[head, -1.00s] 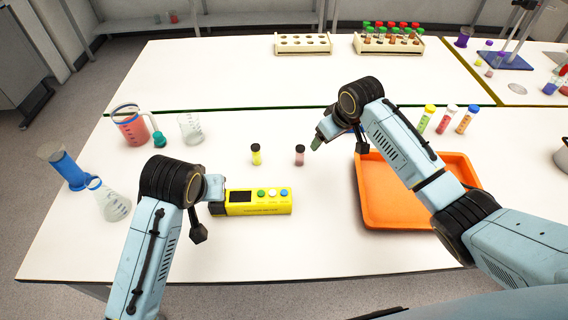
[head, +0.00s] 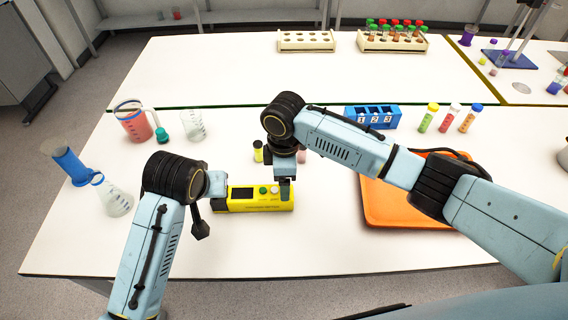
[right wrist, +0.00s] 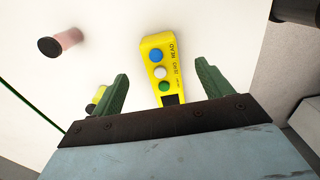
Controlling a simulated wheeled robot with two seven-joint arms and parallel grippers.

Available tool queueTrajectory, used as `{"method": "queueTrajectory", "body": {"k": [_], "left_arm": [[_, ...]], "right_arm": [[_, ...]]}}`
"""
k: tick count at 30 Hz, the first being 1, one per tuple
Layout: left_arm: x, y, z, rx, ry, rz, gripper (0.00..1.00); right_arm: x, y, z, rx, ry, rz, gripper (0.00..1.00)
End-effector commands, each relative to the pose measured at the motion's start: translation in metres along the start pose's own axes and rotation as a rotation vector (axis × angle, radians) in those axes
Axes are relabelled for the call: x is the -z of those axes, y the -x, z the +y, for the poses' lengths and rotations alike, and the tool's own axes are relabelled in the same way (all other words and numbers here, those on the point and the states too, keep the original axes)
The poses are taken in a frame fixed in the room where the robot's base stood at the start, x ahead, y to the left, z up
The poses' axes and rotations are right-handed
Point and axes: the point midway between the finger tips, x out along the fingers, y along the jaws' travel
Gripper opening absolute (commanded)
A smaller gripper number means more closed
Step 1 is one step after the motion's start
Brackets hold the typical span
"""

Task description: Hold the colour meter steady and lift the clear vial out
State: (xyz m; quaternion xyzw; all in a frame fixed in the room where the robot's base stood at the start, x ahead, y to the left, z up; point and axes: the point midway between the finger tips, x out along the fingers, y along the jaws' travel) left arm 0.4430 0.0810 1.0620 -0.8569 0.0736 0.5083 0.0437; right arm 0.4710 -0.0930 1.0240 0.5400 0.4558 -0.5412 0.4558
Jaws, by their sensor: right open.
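The yellow colour meter (head: 247,207) lies on the white table in the head view, with its dark display at the left. The right wrist view shows its blue, white and green buttons on the yellow body (right wrist: 157,41). My left gripper (head: 214,198) is at the meter's left end; its fingers are too hidden to tell their state. My right gripper (head: 285,190) points down over the meter's right part. In the right wrist view its fingers (right wrist: 162,82) are open, with the meter showing between them and nothing held. I cannot make out a clear vial.
A yellow-green vial (head: 258,152) and a pink vial (head: 302,157) stand behind the meter, near my right arm. An orange tray (head: 385,212) lies to the right. A blue numbered rack (head: 373,117) is behind it. Beakers and flasks stand left. The table's front is clear.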

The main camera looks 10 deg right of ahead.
Motion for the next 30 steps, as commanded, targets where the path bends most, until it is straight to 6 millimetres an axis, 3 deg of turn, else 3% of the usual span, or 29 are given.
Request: {"method": "queueTrajectory", "body": {"k": [6, 12, 18, 26, 30], "left_arm": [[0.0, 0.0, 0.0, 0.0, 0.0, 0.0, 0.36], [0.0, 0.0, 0.0, 0.0, 0.0, 0.0, 0.36], [0.0, 0.0, 0.0, 0.0, 0.0, 0.0, 0.36], [0.0, 0.0, 0.0, 0.0, 0.0, 0.0, 0.36], [0.0, 0.0, 0.0, 0.0, 0.0, 0.0, 0.36]], "right_arm": [[0.0, -0.044, -0.001, 0.003, -0.002, -0.001, 0.78], [0.001, -0.071, 0.0, 0.001, -0.002, 0.001, 0.78], [0.0, -0.083, 0.0, -0.001, -0.002, 0.001, 0.78], [0.0, -0.084, 0.0, -0.001, -0.002, 0.001, 0.78], [0.0, -0.084, 0.0, -0.001, -0.002, 0.001, 0.61]]}}
